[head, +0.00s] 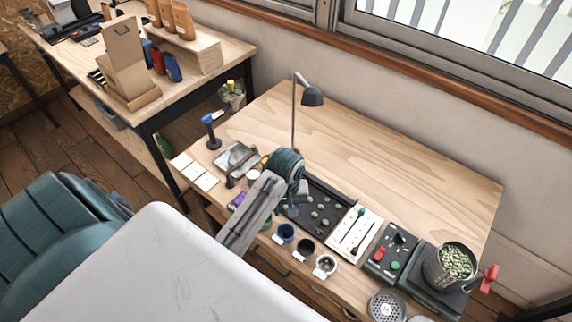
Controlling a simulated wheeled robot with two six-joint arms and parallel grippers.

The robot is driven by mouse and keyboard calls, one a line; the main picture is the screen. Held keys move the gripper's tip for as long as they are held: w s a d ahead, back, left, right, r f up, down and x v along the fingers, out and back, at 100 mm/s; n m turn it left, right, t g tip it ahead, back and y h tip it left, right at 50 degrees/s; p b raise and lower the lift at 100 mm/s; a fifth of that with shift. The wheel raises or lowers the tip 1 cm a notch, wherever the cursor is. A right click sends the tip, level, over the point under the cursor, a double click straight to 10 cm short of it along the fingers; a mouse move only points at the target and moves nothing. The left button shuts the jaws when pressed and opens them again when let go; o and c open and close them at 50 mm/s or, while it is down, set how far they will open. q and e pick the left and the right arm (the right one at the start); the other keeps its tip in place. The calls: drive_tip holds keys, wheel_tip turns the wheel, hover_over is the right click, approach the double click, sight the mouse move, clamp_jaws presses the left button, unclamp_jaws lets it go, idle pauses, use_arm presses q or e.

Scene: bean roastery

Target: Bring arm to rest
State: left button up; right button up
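One of my arms reaches up over the front edge of the wooden bench (400,155), its grey link ending in a dark teal joint above the bench's middle. No second arm can be made out reaching over the bench.
Near the arm are a dark tray with green beans (318,214), a lamp (312,96) and several small cups. A white slider panel (355,232), a button box (390,250) and a bean-filled canister (450,268) stand right. The bench's back is clear.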

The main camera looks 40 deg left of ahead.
use_arm(q)
drive_tip(key=shift+r, duration=0.15)
idle(0.3)
drive_tip(key=s+r+m+t, duration=0.2)
drive_tip(key=s+m, duration=0.2)
drive_tip(key=s, duration=0.5)
drive_tip(key=s+r+m+t, duration=0.25)
drive_tip(key=s+m, duration=0.25)
drive_tip(key=s, duration=0.4)
wheel_tip(320, 180, down, 38)
drive_tip(key=a+g+b, duration=0.2)
drive_tip(key=a+b, duration=0.1)
drive_tip(key=b, duration=0.4)
drive_tip(key=s+f+b, duration=0.2)
drive_tip(key=s+f, duration=0.7)
drive_tip(key=f, duration=0.2)
drive_tip(key=s+f+n+g+b, duration=0.1)
drive_tip(key=s+f+b, duration=0.2)
drive_tip(key=s+f, duration=0.6)
wheel_tip(320, 180, down, 3)
drive_tip(key=shift+s+a+f+y, duration=0.15)
drive_tip(key=shift+s+a+y, duration=0.05)
drive_tip(key=shift+a+y, duration=0.2)
